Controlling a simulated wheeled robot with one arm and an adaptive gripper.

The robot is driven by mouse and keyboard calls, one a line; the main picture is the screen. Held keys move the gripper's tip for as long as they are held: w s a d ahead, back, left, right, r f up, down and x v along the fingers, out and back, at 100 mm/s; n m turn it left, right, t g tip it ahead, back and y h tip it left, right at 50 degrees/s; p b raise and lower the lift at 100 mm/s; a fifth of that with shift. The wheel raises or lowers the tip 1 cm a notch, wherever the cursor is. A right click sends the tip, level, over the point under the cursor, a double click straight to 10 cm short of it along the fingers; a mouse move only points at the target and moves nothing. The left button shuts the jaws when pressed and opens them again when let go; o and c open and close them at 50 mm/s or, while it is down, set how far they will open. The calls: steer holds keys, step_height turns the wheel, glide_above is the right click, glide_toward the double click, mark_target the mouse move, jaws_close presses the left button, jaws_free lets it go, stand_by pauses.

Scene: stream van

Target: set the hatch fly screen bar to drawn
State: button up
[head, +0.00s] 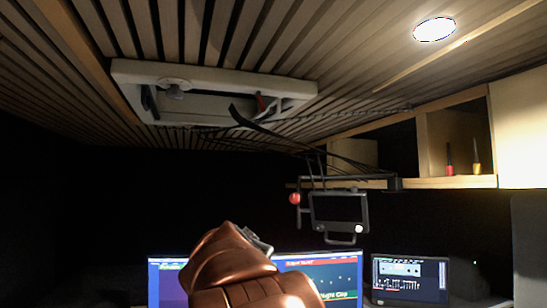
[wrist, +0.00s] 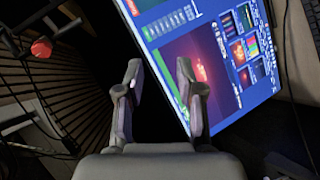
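The roof hatch (head: 292,86) is a pale rectangular frame set in the slatted ceiling, at the upper left of centre in the head view. A small pale handle-like fitting (head: 173,88) sits at its left part. I cannot clearly tell the fly screen bar from the frame, nor how far it is drawn. My gripper (wrist: 158,82) is open and empty in the wrist view, with its fingers apart in front of a lit screen. In the head view my copper arm hides most of it, low and well below the hatch.
Black cables (head: 285,138) hang from near the hatch to a mounted monitor (head: 338,207). A red ball (head: 295,198) is beside it and also shows in the wrist view (wrist: 42,47). Lit screens (head: 320,273) stand below. Wooden shelves (head: 456,182) are at right.

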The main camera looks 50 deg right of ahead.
steer(key=w+d+r+n+t+h+b, duration=0.15)
steer(key=d+r+h, duration=0.35)
steer(key=r, duration=0.6)
steer(key=n+t+h+b, duration=0.1)
steer(key=n+t+h, duration=0.25)
steer(key=n, duration=0.35)
glide_toward(274, 118)
steer(key=w+d+f, duration=0.1)
steer(key=d+f, duration=0.5)
steer(key=f, duration=0.2)
steer(key=r+n+t+y+p, duration=0.1)
steer(key=r+n+t, duration=0.2)
steer(key=n, duration=0.1)
steer(key=w+r+n+t, duration=0.1)
steer(key=r+n+t, duration=0.1)
steer(key=r+n, duration=0.2)
steer(key=w+r+n+t+y+p, duration=0.1)
steer(key=r+n+t, duration=0.2)
steer(key=n, duration=0.3)
steer(key=shift+d+r+t+y+p, duration=0.15)
steer(key=shift+r+t+y+p, duration=0.15)
steer(key=shift+r+y, duration=0.1)
steer(key=p+x, duration=0.3)
steer(key=p, duration=0.1)
steer(key=shift+w+d, duration=0.25)
steer(key=shift+w, duration=0.05)
steer(key=shift+c, duration=0.4)
jaws_close()
